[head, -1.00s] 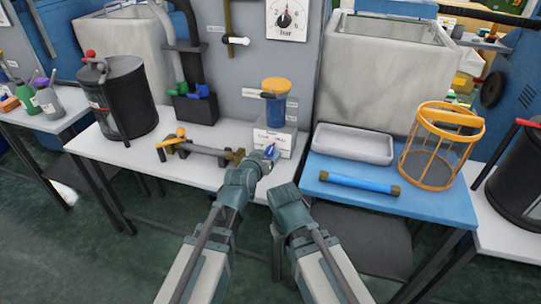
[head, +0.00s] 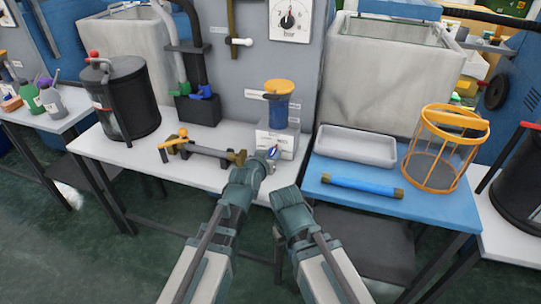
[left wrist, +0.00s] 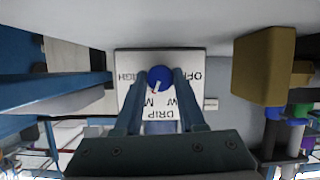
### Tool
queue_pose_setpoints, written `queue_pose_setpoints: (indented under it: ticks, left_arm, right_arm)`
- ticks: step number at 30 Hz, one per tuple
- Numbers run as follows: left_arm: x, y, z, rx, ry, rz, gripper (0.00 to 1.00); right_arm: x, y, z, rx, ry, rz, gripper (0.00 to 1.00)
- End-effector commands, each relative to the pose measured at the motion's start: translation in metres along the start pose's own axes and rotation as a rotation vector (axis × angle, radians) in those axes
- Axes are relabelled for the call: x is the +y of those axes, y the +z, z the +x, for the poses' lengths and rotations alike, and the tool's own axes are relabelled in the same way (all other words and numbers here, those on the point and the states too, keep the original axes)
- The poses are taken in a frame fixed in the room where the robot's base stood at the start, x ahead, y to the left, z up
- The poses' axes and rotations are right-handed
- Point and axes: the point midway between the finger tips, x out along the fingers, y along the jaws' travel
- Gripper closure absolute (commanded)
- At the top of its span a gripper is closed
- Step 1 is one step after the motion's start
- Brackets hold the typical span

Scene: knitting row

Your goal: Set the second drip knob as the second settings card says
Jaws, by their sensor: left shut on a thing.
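The drip unit is a small white box (head: 283,139) on the white table. In the left wrist view its dial plate (left wrist: 123,62) shows upside down, with DRIP, OFF, HIGH and partly covered words. The blue knob (left wrist: 159,75) sits at the plate's middle, and its pale pointer slants down-left in the picture, toward a partly hidden word. My left gripper (head: 271,158) is shut on the knob, with one finger on each side of it. My right gripper (head: 287,190) is at the table's front edge, empty-looking, its fingertips unclear. I cannot make out settings-card text in the small labels (head: 257,94).
A blue jar with an orange lid (head: 279,88) stands behind the box. A brass-ended bar (head: 208,151) lies left. The blue table (head: 400,212) at right holds a grey tray (head: 356,144), a blue tube (head: 360,186) and an orange basket (head: 438,150).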

Motion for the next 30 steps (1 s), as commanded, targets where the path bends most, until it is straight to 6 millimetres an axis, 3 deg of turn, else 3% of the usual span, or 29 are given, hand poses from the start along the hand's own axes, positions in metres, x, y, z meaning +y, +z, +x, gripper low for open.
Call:
queue_pose_setpoints:
  ticks: [7, 17, 18, 22, 23, 30]
  left_arm:
    - [0.0011, 0.0008, -0.0002, 0.002, -0.040, 0.100, 1.00]
    - [0.0007, 0.0006, -0.0004, 0.003, -0.047, 0.114, 1.00]
    - [0.0007, 0.0006, -0.0004, 0.003, -0.047, 0.114, 0.59]
    - [0.0007, 0.0005, -0.0003, 0.003, -0.047, 0.114, 0.35]
    - [0.0007, 0.0005, -0.0003, 0.003, -0.047, 0.114, 0.31]
    - [0.0007, 0.0003, -0.0002, 0.004, -0.047, 0.114, 0.31]
  right_arm:
    - [0.0000, -0.0001, 0.0009, 0.000, 0.000, 0.000, 1.00]
    - [-0.0001, 0.0000, 0.0009, 0.000, 0.000, 0.000, 1.00]
    - [-0.0001, 0.0000, 0.0009, 0.000, 0.000, 0.000, 1.00]
    - [-0.0001, -0.0001, 0.0009, 0.000, 0.000, 0.000, 1.00]
    - [0.0000, -0.0001, 0.0009, 0.000, 0.000, 0.000, 1.00]
    - [0.0000, 0.0000, 0.0008, 0.000, 0.000, 0.000, 1.00]
